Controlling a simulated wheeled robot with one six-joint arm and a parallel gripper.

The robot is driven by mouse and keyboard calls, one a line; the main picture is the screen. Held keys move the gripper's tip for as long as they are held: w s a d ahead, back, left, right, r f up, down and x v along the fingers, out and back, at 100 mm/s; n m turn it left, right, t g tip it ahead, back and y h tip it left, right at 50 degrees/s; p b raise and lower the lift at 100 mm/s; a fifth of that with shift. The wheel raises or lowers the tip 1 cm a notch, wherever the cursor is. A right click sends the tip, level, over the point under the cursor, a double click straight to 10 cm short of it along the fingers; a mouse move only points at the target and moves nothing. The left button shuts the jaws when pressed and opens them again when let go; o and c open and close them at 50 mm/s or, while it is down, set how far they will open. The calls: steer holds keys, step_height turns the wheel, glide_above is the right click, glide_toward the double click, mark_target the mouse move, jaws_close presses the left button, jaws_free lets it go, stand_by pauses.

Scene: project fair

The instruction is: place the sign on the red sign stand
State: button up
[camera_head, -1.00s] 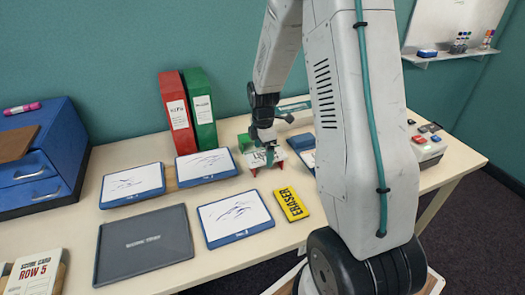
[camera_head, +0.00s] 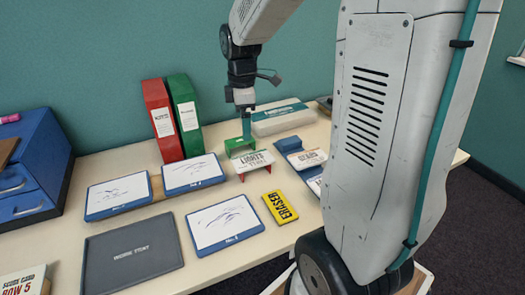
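The white sign (camera_head: 252,161) with dark green lettering lies across the red sign stand (camera_head: 240,176), whose red ends show below it on both sides. The sign looks level and roughly centred on the stand. My gripper (camera_head: 246,132) points down above and just behind the sign, in front of or over a green stand (camera_head: 235,145). A gap shows between the fingertips and the sign. The fingers are seen nearly edge-on, so their opening is unclear. Nothing visible hangs from them.
A blue stand (camera_head: 288,144) with another white sign (camera_head: 307,158) is at right. Red (camera_head: 160,122) and green (camera_head: 186,115) binders stand behind. My arm hides the table's right part.

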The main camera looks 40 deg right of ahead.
steer(key=s+a+r+m, duration=0.2)
steer(key=s+a+m, duration=0.2)
steer(key=s, duration=0.3)
steer(key=s+a+r+m, duration=0.2)
steer(key=s+a+m, duration=0.2)
steer(key=s, duration=0.4)
steer(key=s+a+r+m+t, duration=0.1)
steer(key=s+a+r+m, duration=0.2)
steer(key=s, duration=0.5)
steer(key=shift+a+m, duration=0.4)
steer(key=shift+a, duration=0.2)
